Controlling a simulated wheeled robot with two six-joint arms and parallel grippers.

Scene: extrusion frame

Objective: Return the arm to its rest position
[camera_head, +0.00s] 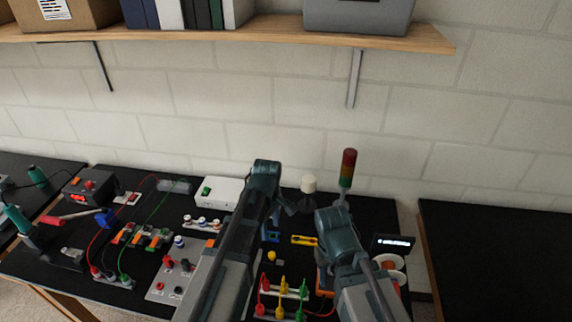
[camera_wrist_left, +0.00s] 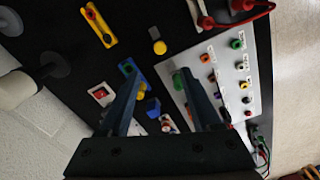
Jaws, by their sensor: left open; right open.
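In the left wrist view my left gripper (camera_wrist_left: 158,80) is open and empty. Its two dark fingers are spread above the black workbench (camera_wrist_left: 185,25), over small blue parts beside a white panel with coloured sockets (camera_wrist_left: 224,85). In the head view my left arm (camera_head: 245,225) reaches up over the middle of the bench, and its link hides most of the gripper. My right arm (camera_head: 342,240) is bent just to the right of it, above the bench's right part. Its fingertips are hard to make out, and nothing is seen held.
A red, amber and green signal tower (camera_head: 347,168) stands behind my right arm. A white box (camera_head: 218,192) sits at the back. Coloured probes (camera_head: 282,288) stand between the arms. A shelf (camera_head: 270,28) runs along the wall above. A second black table (camera_head: 500,250) at right is clear.

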